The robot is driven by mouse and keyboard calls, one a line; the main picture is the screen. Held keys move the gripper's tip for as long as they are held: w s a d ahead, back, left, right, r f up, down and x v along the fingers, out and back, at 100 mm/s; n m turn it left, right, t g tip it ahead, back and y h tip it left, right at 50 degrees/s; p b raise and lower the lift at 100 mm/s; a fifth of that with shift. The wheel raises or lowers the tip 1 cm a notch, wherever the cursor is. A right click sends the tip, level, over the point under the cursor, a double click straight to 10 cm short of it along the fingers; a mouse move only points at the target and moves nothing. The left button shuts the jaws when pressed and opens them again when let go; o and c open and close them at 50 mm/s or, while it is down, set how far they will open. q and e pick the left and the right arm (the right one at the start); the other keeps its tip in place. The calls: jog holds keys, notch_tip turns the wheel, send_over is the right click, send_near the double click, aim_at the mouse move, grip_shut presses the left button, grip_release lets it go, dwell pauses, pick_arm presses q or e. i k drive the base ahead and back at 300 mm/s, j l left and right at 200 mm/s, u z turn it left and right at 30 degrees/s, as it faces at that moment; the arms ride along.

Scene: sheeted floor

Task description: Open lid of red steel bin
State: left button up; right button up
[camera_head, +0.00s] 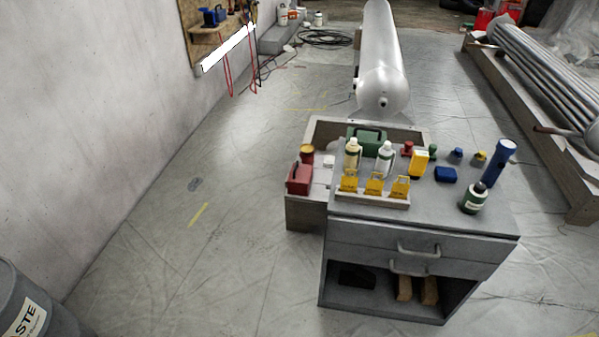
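I cannot make out a red steel bin with a lid for certain. Neither of my grippers is in view.
A grey drawer cabinet (420,250) carries bottles, yellow items and blue items. Behind it is a large silver cylinder (384,70). A pipe rack (535,110) stands at right. A wall is at left, with a tool board (215,50). The floor (200,240) between wall and cabinet is clear.

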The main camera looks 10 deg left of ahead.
aim_at(301, 173)
jog(key=i+j, duration=0.65)
jog(key=j, duration=0.2)
